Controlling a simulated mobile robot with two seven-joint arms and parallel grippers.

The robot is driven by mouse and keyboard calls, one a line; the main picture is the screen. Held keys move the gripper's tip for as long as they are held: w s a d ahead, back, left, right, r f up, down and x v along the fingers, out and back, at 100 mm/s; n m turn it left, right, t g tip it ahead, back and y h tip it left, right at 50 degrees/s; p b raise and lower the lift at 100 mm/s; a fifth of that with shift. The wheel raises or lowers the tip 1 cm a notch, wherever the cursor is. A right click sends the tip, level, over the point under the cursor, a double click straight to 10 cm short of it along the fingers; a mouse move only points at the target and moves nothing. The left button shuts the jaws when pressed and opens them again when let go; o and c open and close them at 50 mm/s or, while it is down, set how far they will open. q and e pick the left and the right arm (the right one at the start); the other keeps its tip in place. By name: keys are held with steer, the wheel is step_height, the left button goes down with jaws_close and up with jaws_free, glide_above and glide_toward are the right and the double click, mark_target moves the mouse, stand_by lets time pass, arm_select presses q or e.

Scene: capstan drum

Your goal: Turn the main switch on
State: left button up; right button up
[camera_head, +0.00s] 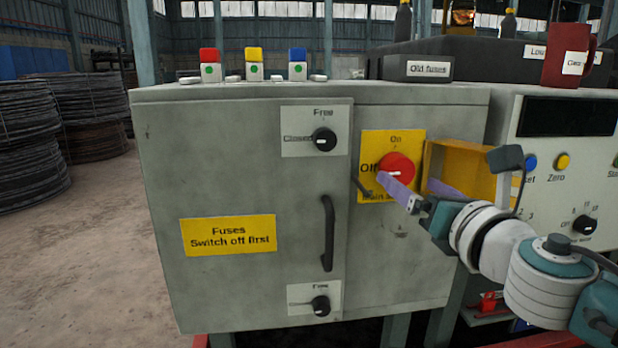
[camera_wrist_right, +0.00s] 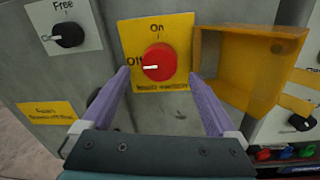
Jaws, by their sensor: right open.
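The main switch is a round red knob (camera_head: 397,167) on a yellow plate (camera_head: 374,148) marked On at the top and Off at the left. Its white pointer points left, at Off. The knob also shows in the right wrist view (camera_wrist_right: 160,62). My right gripper (camera_head: 406,180) is open, with lilac fingers. In the wrist view its fingertips (camera_wrist_right: 159,75) stand apart, one on each side of the knob's lower part, with nothing held. I cannot tell whether they touch the knob or plate. My left gripper is not in view.
An open yellow box-shaped cover (camera_wrist_right: 245,65) stands just right of the switch, close to the right finger. The grey cabinet door has a black handle (camera_head: 327,233) and two black knobs. A panel with a dark display (camera_head: 567,116) stands farther right.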

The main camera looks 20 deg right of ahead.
mark_target(397, 170)
steer(key=shift+w+d, duration=0.2)
steer(key=shift+w, duration=1.25)
steer(key=shift+b, duration=0.3)
steer(key=c, duration=1.4)
